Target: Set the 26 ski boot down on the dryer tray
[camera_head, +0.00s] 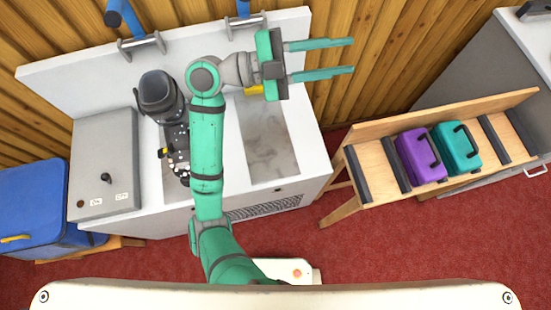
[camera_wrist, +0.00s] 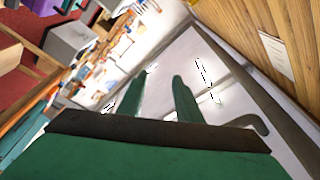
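A black and grey ski boot (camera_head: 158,97) stands upright on the left part of the white dryer bench (camera_head: 309,142), over the left grey tray panel. My arm hides part of its right side, and I cannot read a size on it. The right grey tray panel (camera_head: 270,150) is bare. My gripper (camera_head: 352,57) is to the right of the boot, near the wooden wall, with its two green fingers apart and nothing between them. The wrist view also shows the fingers (camera_wrist: 162,76) apart and empty; the boot is not in that view.
A grey control box (camera_head: 103,165) and a blue bin (camera_head: 35,205) stand at left. Blue-handled fixtures (camera_head: 140,42) stick out above the bench. A wooden bench (camera_head: 350,155) at right holds a purple case (camera_head: 420,158) and a teal case (camera_head: 457,148). Red floor lies between.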

